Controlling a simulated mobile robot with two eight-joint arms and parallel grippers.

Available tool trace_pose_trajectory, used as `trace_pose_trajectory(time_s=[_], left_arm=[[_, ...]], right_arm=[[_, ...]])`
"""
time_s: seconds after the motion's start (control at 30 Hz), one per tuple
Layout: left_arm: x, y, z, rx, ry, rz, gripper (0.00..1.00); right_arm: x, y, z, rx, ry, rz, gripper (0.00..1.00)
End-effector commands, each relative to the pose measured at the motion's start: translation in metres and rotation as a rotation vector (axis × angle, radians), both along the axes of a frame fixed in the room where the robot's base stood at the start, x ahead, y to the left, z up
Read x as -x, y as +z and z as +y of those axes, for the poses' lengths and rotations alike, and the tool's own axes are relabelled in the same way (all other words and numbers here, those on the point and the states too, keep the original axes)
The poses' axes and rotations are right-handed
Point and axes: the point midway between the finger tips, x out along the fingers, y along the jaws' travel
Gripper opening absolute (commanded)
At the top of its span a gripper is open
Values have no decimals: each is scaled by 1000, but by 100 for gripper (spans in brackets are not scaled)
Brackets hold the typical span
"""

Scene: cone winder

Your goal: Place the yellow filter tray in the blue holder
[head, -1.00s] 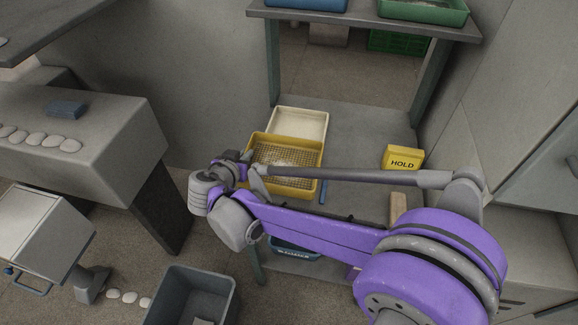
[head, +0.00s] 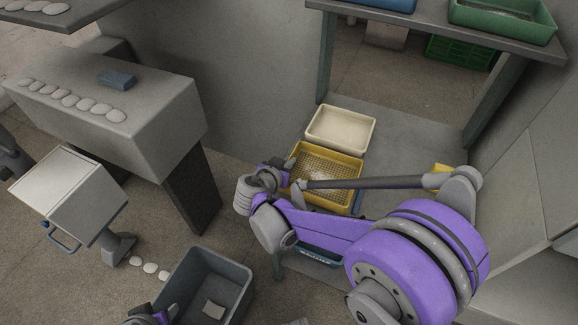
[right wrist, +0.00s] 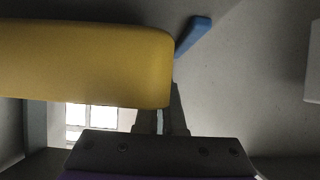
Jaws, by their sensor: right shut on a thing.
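The yellow filter tray (head: 340,170), with a mesh bottom, is at the middle of the head view and fills the upper left of the right wrist view (right wrist: 85,65). My right gripper (head: 292,185) is shut on its left edge; the fingers (right wrist: 160,122) show at the tray's end in the wrist view. A blue piece (head: 357,203), probably part of the blue holder, shows at the tray's right edge and beyond the tray in the wrist view (right wrist: 195,35). The tray and my arm hide the rest. I cannot tell whether they touch. My left gripper is not clearly visible.
A cream tray (head: 341,127) lies behind the yellow one on the grey lower shelf (head: 405,135). The yellow HOLD block (head: 440,168) is mostly behind my arm. An upper shelf (head: 420,22) overhangs. A grey bin (head: 235,275) stands on the floor in front.

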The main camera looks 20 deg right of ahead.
Motion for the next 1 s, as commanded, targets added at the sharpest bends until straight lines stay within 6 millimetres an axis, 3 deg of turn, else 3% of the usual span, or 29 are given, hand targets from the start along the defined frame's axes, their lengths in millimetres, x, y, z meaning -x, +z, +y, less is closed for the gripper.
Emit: trace_pose_trajectory(time_s=[0.1, 0.4, 0.6, 1.0], left_arm=[[0, -5, 0, 0, 0, 1, 50], [0, -5, 0, 0, 0, 2, 50], [0, -5, 0, 0, 0, 1, 50], [0, -3, 0, 0, 0, 1, 50]], right_arm=[[0, -17, 0, 1, 0, 1, 0], [0, -19, 0, 0, 0, 0, 0], [0, -18, 0, 0, 0, 0, 36], [4, -13, 6, -1, 2, 1, 36]])
